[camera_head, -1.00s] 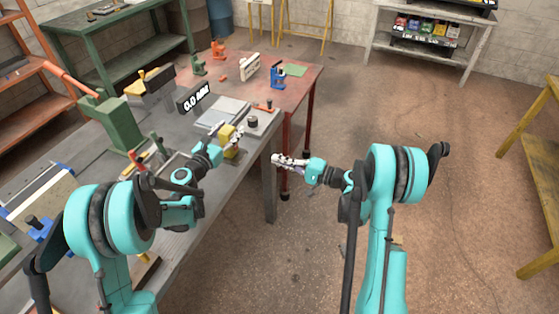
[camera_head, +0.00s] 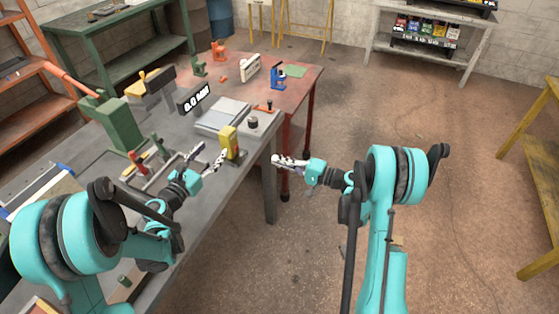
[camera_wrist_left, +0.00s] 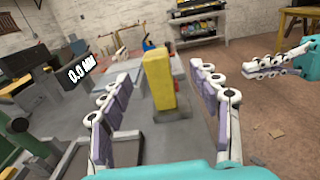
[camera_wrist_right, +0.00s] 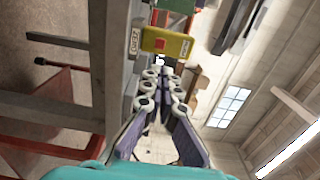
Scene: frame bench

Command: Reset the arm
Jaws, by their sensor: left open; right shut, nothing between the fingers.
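My left gripper (camera_head: 205,158) is open and empty over the grey bench, just left of a yellow block-like device (camera_head: 229,142). In the left wrist view the yellow device (camera_wrist_left: 158,78) stands upright between and beyond the spread fingers, apart from them. My right gripper (camera_head: 277,160) is shut and empty, held out in the air off the bench's right edge. In the right wrist view its fingers (camera_wrist_right: 165,88) lie together, with the yellow device (camera_wrist_right: 166,42) beyond them. The right gripper also shows at the right of the left wrist view (camera_wrist_left: 250,70).
The grey bench (camera_head: 205,215) holds a display reading 0.0 MM (camera_head: 194,98), a green machine (camera_head: 121,125) and a flat grey plate (camera_head: 222,115). A red-topped table (camera_head: 290,88) stands behind. The floor to the right (camera_head: 470,160) is mostly open.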

